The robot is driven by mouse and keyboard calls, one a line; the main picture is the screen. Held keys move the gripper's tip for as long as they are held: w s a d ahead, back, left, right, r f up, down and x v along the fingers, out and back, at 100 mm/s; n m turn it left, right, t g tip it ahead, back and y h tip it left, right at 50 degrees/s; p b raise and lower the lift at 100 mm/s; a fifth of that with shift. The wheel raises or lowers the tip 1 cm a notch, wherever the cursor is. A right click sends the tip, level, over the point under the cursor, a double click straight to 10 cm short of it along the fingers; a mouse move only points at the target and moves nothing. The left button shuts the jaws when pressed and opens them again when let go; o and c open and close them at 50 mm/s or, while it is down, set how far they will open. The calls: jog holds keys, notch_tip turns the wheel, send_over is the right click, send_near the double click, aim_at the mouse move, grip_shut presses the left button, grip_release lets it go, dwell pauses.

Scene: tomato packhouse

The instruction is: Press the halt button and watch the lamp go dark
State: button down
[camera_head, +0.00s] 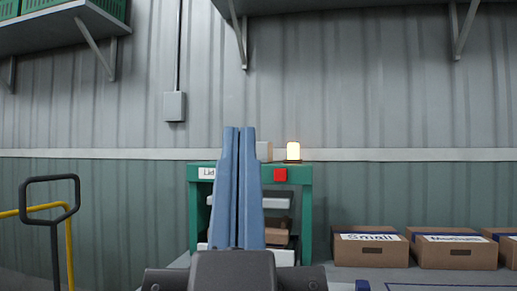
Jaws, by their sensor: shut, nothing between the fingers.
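The lamp (293,151) stands on top of the frame and glows a warm yellow-white. My gripper (239,130) points upward in the middle of the view, its two blue fingers shut together with nothing between them. In the picture its fingers lie left of the red button and the lamp, and they cover part of the frame. I see no contact with the button, and the distance to it is hard to tell.
Cardboard boxes, one labelled Small (370,250), stand at the right. A black handle with a yellow bar (50,208) stands at the left. Shelves (60,30) hang high on the wall. Boxes sit inside the frame.

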notch_tip(320, 180, up, 30)
jog(key=p, duration=2.7)
jog(key=shift+f, duration=0.15)
jog(key=shift+w, duration=0.1)
